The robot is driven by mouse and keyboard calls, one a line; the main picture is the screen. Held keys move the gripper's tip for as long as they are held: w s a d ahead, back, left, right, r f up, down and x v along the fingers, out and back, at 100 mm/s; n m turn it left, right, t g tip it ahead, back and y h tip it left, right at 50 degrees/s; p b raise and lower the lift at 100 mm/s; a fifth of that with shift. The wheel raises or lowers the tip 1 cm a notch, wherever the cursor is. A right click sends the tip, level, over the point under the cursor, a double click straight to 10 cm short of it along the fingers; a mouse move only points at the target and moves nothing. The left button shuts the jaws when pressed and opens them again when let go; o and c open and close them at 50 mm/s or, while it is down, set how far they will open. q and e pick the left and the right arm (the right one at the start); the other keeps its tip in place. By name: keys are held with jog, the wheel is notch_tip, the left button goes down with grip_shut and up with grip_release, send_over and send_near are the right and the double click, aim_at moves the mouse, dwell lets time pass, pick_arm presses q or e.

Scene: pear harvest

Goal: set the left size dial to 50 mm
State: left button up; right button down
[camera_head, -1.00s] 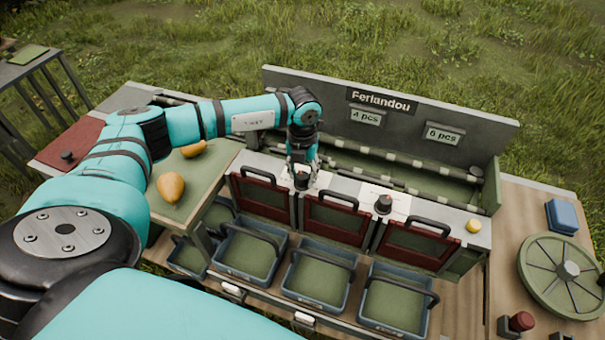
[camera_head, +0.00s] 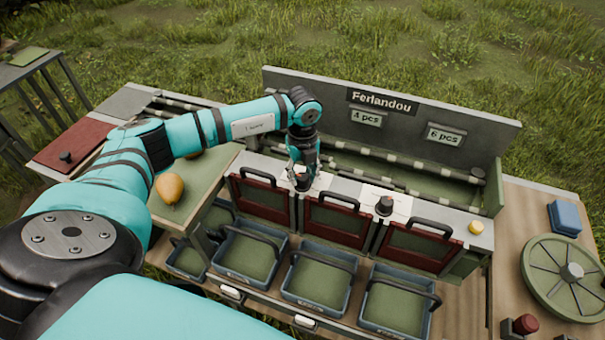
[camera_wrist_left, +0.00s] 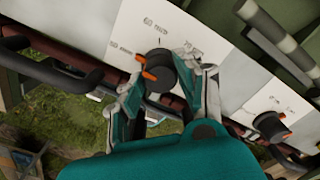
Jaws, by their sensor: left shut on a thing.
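The left size dial (camera_head: 302,183) is a black knob on a white plate on the grey sorter top. It also shows in the left wrist view (camera_wrist_left: 160,70), with orange marks on its left side, the upper one towards the printed "50 mm". The "60 mm" and "70 mm" labels are above and right of it. My left gripper (camera_head: 301,176) is over the dial from above, shut on it, with one finger on each side in the wrist view (camera_wrist_left: 168,78). The fingers hide part of the knob's sides. My right gripper is not in view.
A second black dial (camera_head: 384,205) stands to the right on its own white plate. Red-framed gates (camera_head: 335,220) with black handles line the front, above blue crates (camera_head: 318,279). A yellow button (camera_head: 476,228) is at the right end. A pear (camera_head: 170,188) lies on the green tray.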

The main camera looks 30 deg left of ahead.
aim_at(302, 176)
pick_arm(q)
jog(key=shift+r, duration=0.1)
dwell(0.4)
jog(key=o, duration=1.1)
jog(key=shift+o, duration=0.2)
notch_tip(302, 176, up, 12)
